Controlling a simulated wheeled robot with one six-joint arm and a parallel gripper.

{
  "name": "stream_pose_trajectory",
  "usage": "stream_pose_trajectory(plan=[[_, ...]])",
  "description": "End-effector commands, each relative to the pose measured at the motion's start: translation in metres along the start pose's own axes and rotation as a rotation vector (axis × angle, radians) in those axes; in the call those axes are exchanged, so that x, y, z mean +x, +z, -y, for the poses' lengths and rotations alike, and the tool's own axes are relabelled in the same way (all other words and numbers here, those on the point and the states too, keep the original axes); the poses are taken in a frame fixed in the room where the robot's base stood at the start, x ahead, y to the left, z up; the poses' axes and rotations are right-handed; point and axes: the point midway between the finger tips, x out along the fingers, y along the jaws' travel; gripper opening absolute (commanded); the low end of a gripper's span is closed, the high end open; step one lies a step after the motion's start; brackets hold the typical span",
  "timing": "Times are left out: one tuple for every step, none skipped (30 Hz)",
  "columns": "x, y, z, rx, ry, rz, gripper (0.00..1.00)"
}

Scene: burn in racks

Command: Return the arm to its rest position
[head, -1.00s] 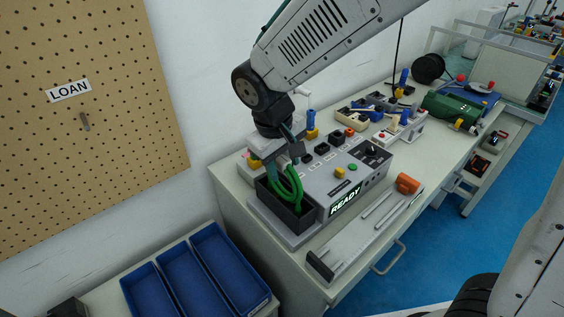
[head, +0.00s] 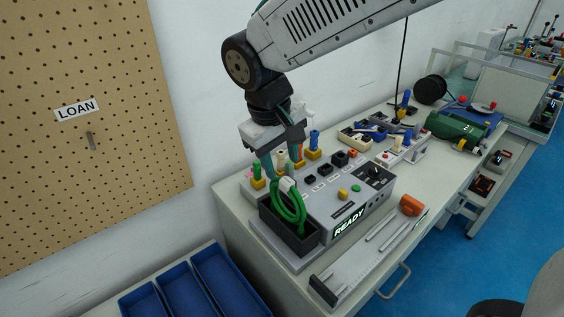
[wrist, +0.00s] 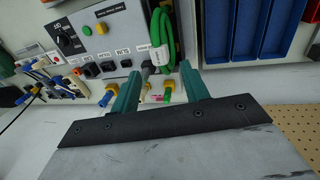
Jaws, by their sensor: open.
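My gripper (head: 283,165) is open and points down over the grey test unit (head: 330,195). Its teal fingers stand well apart in the wrist view (wrist: 157,76), with nothing gripped between them. A coil of green cable (head: 291,208) with a white tag rests in the black open box (head: 272,233) at the unit's near left end. The coil also shows in the wrist view (wrist: 176,35), beyond the fingertips. In the head view the fingers are just above and behind the coil; the exact gap is hard to tell. My arm reaches in from the upper right.
Coloured plugs (head: 314,143) stand upright along the unit's back, close to the fingers. Blue bins (head: 228,280) are at lower left. A pegboard (head: 90,200) marked LOAN hangs on the wall. A green tool (head: 460,128) and a black reel (head: 430,90) lie farther right.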

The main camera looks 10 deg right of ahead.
Motion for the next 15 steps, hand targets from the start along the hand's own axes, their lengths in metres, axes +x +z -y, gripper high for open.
stream_pose_trajectory(plan=[[0.0,0.0,0.0,0.0,0.0,0.0,0.45],[0.0,0.0,0.0,0.0,0.0,0.0,0.45],[0.0,0.0,0.0,0.0,0.0,0.0,0.45],[0.0,0.0,0.0,-0.002,0.0,0.0,0.45],[0.0,0.001,0.0,-0.007,0.0,0.004,0.45],[0.002,0.005,0.001,-0.013,-0.004,0.018,0.45],[0.005,0.009,0.003,-0.017,-0.008,0.031,0.45],[0.009,0.015,0.004,-0.022,-0.013,0.048,0.45],[0.009,0.027,0.005,-0.024,-0.023,0.067,0.45],[0.009,0.038,0.003,-0.018,-0.031,0.077,0.45],[0.008,0.048,-0.001,-0.007,-0.041,0.085,0.45],[0.005,0.063,-0.008,0.014,-0.053,0.094,0.45],[0.004,0.075,-0.013,0.032,-0.062,0.099,0.45],[0.002,0.087,-0.019,0.054,-0.073,0.101,0.45],[-0.001,0.105,-0.027,0.084,-0.087,0.105,0.45]])
